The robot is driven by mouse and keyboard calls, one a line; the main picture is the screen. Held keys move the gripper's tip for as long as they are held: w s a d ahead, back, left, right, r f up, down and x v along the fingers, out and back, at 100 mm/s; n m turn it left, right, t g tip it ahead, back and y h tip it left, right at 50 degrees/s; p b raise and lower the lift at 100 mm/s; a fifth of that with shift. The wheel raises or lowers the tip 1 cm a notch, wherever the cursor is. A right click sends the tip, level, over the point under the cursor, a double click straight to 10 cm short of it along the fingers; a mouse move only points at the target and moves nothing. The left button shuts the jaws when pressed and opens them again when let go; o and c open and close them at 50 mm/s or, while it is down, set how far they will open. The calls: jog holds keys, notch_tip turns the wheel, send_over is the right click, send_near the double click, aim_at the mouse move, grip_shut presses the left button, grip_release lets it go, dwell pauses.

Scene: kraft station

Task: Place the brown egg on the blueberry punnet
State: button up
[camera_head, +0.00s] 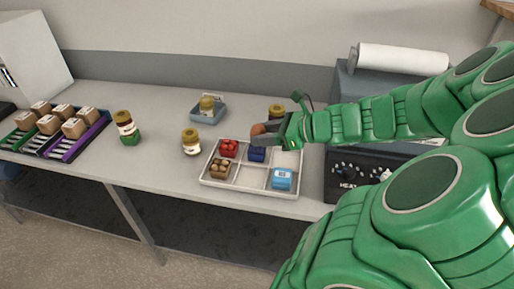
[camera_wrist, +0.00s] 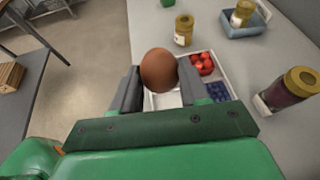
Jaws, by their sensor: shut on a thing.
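The brown egg (camera_wrist: 158,70) is between the two fingers of my gripper (camera_wrist: 160,88), which is shut on it. In the head view the egg (camera_head: 258,129) shows at the tip of my gripper (camera_head: 268,137), above the back of the white sectioned tray (camera_head: 233,185). The blueberry punnet (camera_head: 257,154) is dark blue and sits in the tray's back middle compartment, just below the gripper and partly covered by it. In the wrist view the blueberries (camera_wrist: 218,91) show right of the egg, partly hidden by a finger. The egg appears held above the tray, apart from the punnet.
The tray also holds a red fruit punnet (camera_head: 229,148), a brown carton (camera_head: 220,169) and a light blue box (camera_head: 282,179). Jars (camera_head: 191,141) stand behind and left, one in a blue-grey bin (camera_head: 208,113). A dark heat machine (camera_head: 350,172) stands right.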

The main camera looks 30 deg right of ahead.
jog(key=shift+s, duration=1.05)
send_over(262, 149)
jog(key=shift+s+f, duration=0.1)
jog(key=shift+f, duration=4.85)
jog(key=shift+f, duration=1.75)
jog(key=shift+f, duration=0.15)
jog(key=o, duration=0.8)
